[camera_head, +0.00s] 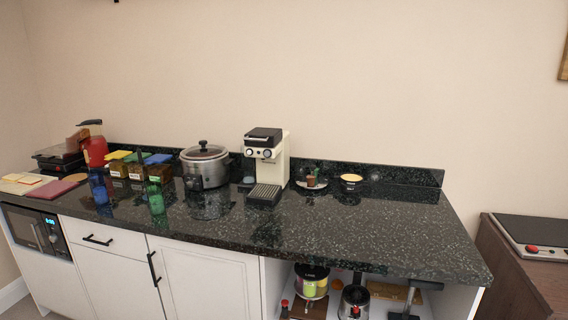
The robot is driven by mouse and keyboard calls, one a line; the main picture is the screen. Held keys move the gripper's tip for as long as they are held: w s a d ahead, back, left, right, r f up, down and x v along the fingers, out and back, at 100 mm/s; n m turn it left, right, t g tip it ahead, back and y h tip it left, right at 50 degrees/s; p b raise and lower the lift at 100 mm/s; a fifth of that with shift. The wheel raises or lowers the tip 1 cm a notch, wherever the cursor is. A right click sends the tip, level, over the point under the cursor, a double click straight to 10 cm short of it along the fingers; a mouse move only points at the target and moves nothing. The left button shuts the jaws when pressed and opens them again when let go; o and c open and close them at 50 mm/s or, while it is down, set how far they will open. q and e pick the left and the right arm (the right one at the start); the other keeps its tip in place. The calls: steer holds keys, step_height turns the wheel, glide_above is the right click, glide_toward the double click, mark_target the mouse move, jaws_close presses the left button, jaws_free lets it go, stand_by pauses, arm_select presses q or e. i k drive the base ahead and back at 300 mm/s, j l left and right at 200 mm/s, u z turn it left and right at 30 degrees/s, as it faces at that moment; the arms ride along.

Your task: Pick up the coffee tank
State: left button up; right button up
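A cream and black coffee machine (267,157) stands upright on the dark speckled countertop (340,232), against the backsplash. It has two round dials on its front and a ribbed drip tray (265,192) at its foot. I cannot make out a separate coffee tank on it. Neither of my grippers is in view, and nothing is in contact with the machine.
A slow cooker (205,168) stands left of the machine; a cup on a saucer (312,183) and a small bowl (350,180) are to its right. Blue (98,188) and green (155,196) bottles stand farther left. The counter's front right is clear. An open shelf below holds pots (311,282).

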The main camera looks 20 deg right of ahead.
mark_target(247, 162)
steer(key=i+j+z, duration=0.5)
steer(key=j, duration=0.25)
steer(key=i+j+z, duration=0.25)
steer(key=j, duration=0.25)
steer(key=i, duration=0.05)
